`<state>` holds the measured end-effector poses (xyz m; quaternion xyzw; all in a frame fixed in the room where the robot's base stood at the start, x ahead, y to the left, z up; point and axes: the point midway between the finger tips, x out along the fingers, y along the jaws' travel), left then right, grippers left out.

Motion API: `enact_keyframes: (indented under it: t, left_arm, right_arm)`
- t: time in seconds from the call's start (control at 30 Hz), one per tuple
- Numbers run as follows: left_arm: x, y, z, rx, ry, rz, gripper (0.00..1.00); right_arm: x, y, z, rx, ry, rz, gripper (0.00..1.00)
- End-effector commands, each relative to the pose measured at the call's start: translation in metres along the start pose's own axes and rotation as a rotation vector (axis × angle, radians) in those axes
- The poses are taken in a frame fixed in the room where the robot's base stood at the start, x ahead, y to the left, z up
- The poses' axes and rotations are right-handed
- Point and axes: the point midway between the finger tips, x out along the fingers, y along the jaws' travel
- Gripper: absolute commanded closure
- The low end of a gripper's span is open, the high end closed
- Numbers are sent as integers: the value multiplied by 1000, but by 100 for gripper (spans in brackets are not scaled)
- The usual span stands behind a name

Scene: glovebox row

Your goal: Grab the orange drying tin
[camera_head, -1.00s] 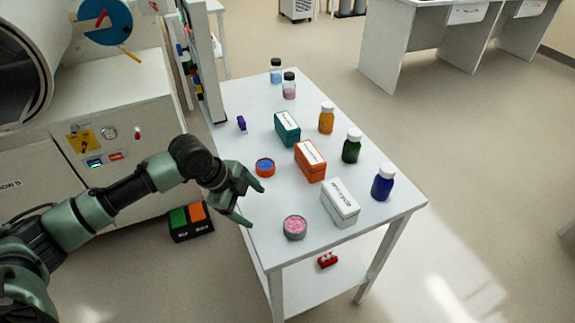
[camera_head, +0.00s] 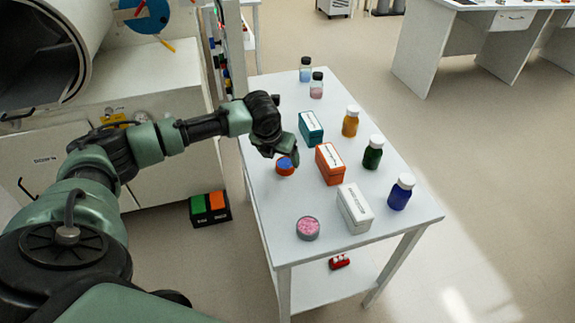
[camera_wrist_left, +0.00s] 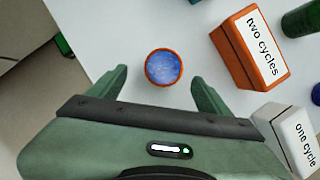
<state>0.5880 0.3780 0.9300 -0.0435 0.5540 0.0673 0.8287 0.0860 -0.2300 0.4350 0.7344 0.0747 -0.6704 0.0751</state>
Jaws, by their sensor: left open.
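The orange drying tin (camera_head: 285,167) is a small round open tin with blue contents. It stands on the left part of the white table, beside the orange box. In the left wrist view the tin (camera_wrist_left: 164,67) shows whole from above, its blue contents ringed by an orange rim. My left gripper (camera_head: 280,154) is open and pointed down over the tin, partly covering it in the head view. In the left wrist view the fingers (camera_wrist_left: 159,76) are spread apart, with the tin between and slightly beyond their tips. My right gripper is not in view.
An orange box (camera_head: 329,165) marked "two cycles", a white box (camera_head: 354,209) and a teal box (camera_head: 311,128) stand right of the tin. A grey tin with pink contents (camera_head: 308,228) stands nearer. Several bottles line the right side. The white table (camera_head: 262,110) has clear space around the tin.

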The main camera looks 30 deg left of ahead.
Motion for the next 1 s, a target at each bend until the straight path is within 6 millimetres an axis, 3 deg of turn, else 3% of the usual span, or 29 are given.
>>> enact_keyframes:
  t: [0.3, 0.57, 0.6, 0.83, 1.0]
  left_arm:
    - [42, -5, -1, -2, 2, -2, 21]
    - [47, -5, -1, -1, 0, -2, 21]
    - [47, -5, -1, -1, 0, -2, 24]
    - [47, -5, -1, -1, 0, -2, 88]
    - [46, -5, -1, -1, -1, -2, 90]
  right_arm:
    - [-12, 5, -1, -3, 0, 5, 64]
    - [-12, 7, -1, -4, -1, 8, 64]
    - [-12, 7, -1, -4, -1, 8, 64]
    - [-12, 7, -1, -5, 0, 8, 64]
    - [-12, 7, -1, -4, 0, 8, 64]
